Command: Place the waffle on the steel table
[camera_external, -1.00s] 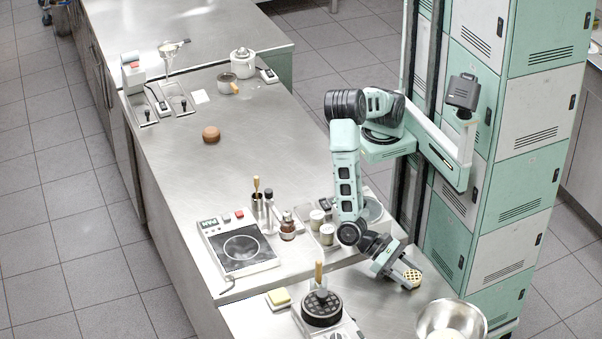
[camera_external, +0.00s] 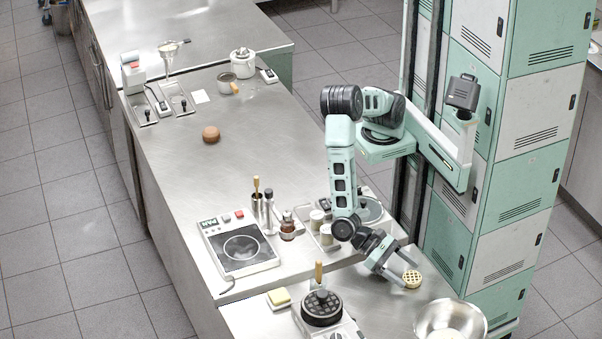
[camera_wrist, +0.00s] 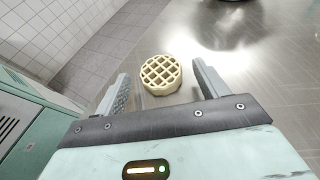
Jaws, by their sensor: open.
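The waffle (camera_external: 412,279) is round, pale golden and gridded. It rests on the steel table (camera_external: 385,312), near its right edge in the external view. In the wrist view the waffle (camera_wrist: 160,74) lies ahead, roughly between the lines of the two fingers. My gripper (camera_external: 398,284) is open and empty, just left of the waffle in the external view. In the wrist view my gripper's (camera_wrist: 160,88) two fingers stand wide apart with a gap on each side of the waffle. I see no contact.
A steel bowl (camera_external: 450,318) stands close in front of the waffle. A tray with jars (camera_external: 327,238) is behind the gripper. Bare steel lies between iron and bowl.

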